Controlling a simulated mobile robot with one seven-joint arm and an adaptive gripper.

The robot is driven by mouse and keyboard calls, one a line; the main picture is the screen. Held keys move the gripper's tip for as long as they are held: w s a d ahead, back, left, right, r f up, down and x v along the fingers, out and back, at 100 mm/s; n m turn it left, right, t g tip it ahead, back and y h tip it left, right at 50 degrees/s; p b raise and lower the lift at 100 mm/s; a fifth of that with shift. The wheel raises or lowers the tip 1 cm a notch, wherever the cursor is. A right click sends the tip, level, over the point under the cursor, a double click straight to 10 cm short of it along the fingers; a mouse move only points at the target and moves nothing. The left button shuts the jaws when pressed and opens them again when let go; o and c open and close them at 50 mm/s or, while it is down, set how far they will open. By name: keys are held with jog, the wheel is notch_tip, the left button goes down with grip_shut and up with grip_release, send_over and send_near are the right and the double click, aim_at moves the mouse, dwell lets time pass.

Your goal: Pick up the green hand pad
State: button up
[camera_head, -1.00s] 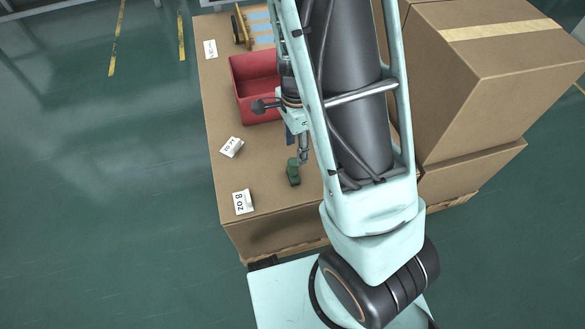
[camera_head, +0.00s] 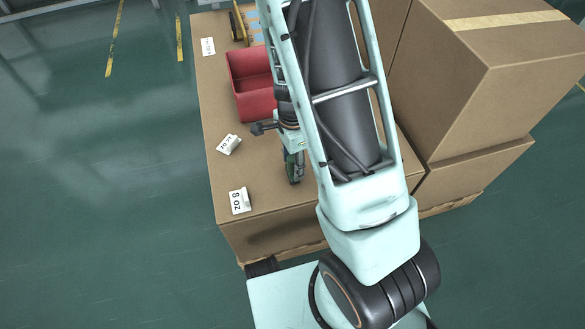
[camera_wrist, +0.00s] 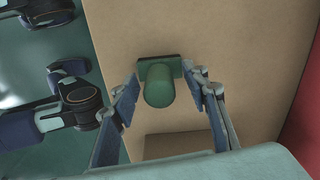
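The green hand pad (camera_wrist: 159,88) has a rounded knob on a flat rectangular base and sits on the cardboard surface (camera_wrist: 200,32). In the head view the green pad (camera_head: 291,171) is partly hidden by my gripper (camera_head: 293,165), which is down at it. In the wrist view my gripper (camera_wrist: 166,98) is open, with one blue-padded finger on each side of the pad. A gap shows between each finger and the knob, though the right finger is close to the base's edge.
A red bin (camera_head: 247,78) stands behind my gripper. Large cardboard boxes (camera_head: 478,75) rise at the right.

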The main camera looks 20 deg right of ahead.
grip_shut()
jog(key=shift+r, duration=0.1)
jog(key=shift+r+p, duration=0.35)
jog(key=shift+r, duration=0.25)
notch_tip(320, 180, up, 3)
jog(key=shift+s+f+p, duration=0.1)
jog(key=shift+f+p, duration=0.05)
jog(key=shift+p, duration=0.5)
jog(key=s+d+r, duration=0.7)
jog(key=s+r, duration=0.2)
jog(key=s, duration=0.3)
jog(key=shift+b, duration=0.4)
